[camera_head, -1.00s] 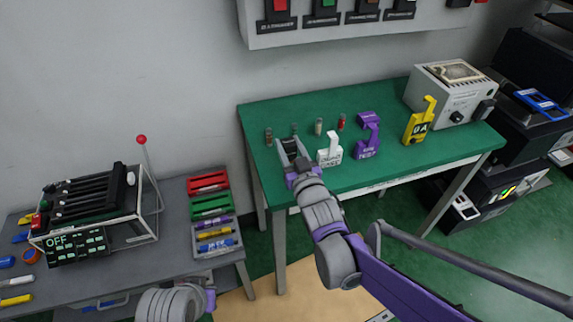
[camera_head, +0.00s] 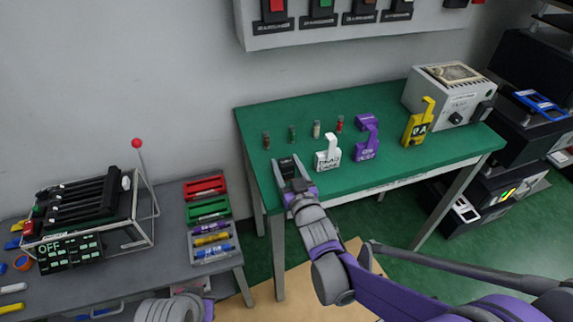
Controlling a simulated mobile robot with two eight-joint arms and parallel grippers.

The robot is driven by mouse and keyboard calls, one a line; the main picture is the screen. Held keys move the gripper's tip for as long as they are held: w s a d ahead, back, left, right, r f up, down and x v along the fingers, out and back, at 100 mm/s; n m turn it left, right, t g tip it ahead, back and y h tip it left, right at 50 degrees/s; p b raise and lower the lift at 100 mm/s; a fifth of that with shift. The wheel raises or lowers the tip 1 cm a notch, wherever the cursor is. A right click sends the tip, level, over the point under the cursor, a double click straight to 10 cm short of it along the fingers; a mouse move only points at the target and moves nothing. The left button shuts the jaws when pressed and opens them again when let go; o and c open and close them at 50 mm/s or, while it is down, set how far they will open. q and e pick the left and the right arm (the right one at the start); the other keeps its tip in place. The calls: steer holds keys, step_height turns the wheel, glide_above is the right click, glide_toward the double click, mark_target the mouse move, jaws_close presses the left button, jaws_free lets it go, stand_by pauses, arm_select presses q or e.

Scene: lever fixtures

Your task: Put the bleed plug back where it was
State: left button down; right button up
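Several small plug-like cylinders stand in a row on the green table (camera_head: 390,165): a brown-red one (camera_head: 266,141), a green one (camera_head: 292,134), a whitish one (camera_head: 316,129) and a red one (camera_head: 340,124). I cannot tell which is the bleed plug; their labels are too small to read. My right gripper (camera_head: 289,162) is over the table's front left part, in front of the brown-red and green cylinders and apart from them.
A white lever block (camera_head: 328,155), a purple one (camera_head: 366,142) and a yellow one (camera_head: 418,123) stand right of my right gripper. A grey box (camera_head: 448,95) is at the table's right end. A grey side table (camera_head: 180,245) with a lever rack is at left.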

steer(key=shift+o, duration=0.6)
steer(key=shift+r, duration=0.3)
steer(key=v, duration=1.2)
steer(key=s+d+f+m+g+h, duration=0.2)
steer(key=s+d+f+g+h, duration=0.3)
steer(key=d, duration=0.4)
steer(key=s+d+f+g, duration=0.2)
steer(key=s+f+g, duration=0.1)
steer(key=s, duration=0.4)
steer(key=s+d+f+m+g, duration=0.1)
steer(key=s+d+f+g, duration=0.1)
steer(key=s, duration=0.5)
steer(key=shift+s+d+f+m+g+h, duration=0.3)
steer(key=shift+s+d+f+g, duration=0.15)
steer(key=shift+g, duration=0.75)
steer(key=shift+w, duration=0.1)
